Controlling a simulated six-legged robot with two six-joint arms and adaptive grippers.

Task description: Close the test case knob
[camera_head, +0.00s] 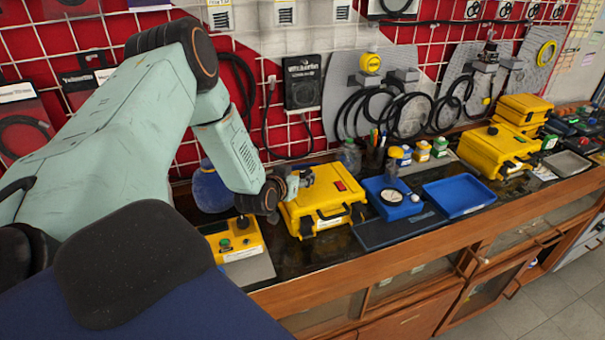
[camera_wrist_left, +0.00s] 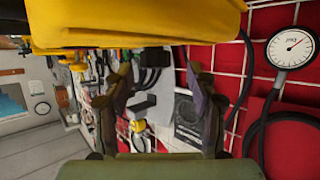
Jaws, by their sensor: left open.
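A closed yellow case (camera_head: 330,204) with a black handle on its front lies on the bench, left of centre in the head view. A small dark part (camera_head: 307,177) shows at its upper left, beside my fingers; I cannot tell for sure that it is the knob. My left gripper (camera_head: 294,184) is at the case's left end, close to that part. Whether it touches is hidden. In the left wrist view its two fingers (camera_wrist_left: 162,98) are apart with nothing seen between them. A large yellow surface (camera_wrist_left: 135,28), probably the case, fills the top there. My right gripper is not in view.
A yellow box with buttons (camera_head: 232,240) stands left of the case. A blue gauge box (camera_head: 392,198), a dark flat tray (camera_head: 400,228) and a blue tray (camera_head: 460,196) lie to its right. Another yellow case (camera_head: 497,150) stands farther right. A wall grid with hoses rises behind.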

